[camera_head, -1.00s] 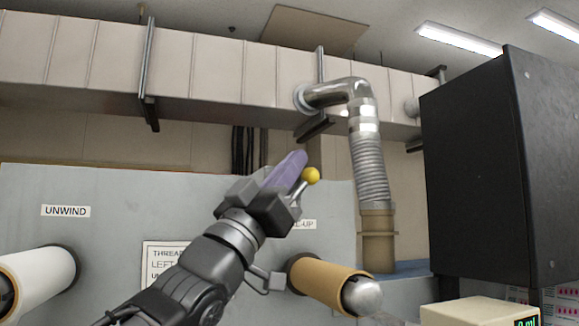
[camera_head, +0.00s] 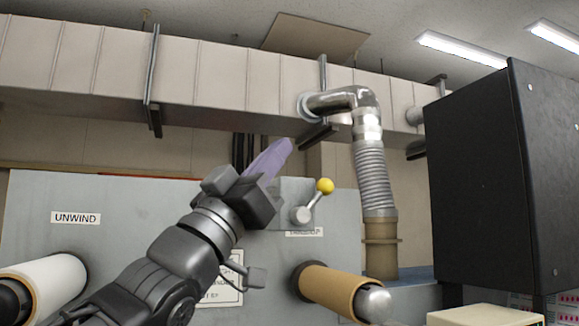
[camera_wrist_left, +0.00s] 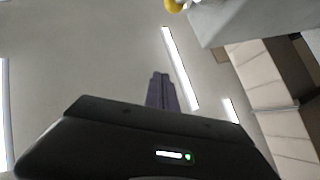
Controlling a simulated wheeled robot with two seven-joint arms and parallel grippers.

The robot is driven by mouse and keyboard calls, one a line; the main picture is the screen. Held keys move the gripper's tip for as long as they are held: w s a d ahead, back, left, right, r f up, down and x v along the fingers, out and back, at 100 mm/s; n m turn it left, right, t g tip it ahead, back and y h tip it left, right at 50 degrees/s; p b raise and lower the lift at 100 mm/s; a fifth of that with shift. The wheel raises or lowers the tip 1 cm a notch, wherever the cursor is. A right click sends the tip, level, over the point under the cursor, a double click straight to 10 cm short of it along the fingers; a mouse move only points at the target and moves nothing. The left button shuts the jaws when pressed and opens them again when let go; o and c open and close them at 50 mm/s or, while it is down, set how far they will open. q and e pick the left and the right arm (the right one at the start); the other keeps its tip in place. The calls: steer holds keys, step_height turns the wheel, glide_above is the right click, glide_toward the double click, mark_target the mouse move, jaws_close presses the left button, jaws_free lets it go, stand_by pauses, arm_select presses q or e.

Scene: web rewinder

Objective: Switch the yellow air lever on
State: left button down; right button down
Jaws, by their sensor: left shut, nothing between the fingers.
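The yellow air lever (camera_head: 324,186) has a round yellow knob on a short metal arm with a silver hub. It sits on a grey block at the top of the machine panel, and the arm tilts up and to the right. My left gripper (camera_head: 270,160) is shut and empty, its purple fingers pointing up and right. In the head view it is to the left of the knob, with a visible gap. In the left wrist view the shut fingers (camera_wrist_left: 161,92) point up, and part of the yellow knob (camera_wrist_left: 175,5) shows at the top edge. My right gripper is not in view.
The grey panel (camera_head: 130,215) carries an UNWIND label, a white roll (camera_head: 50,283) and a brown core (camera_head: 335,288). A silver duct pipe (camera_head: 372,165) rises right of the lever. A large black box (camera_head: 485,180) stands further right.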

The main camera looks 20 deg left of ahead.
arm_select(q)
steer(key=s+a+f, duration=0.1)
steer(key=s+a, duration=0.2)
steer(key=s, duration=0.2)
steer(key=shift+s, duration=0.2)
steer(key=shift+a+f, duration=0.1)
steer(key=shift+f, duration=0.05)
stand_by(0.3)
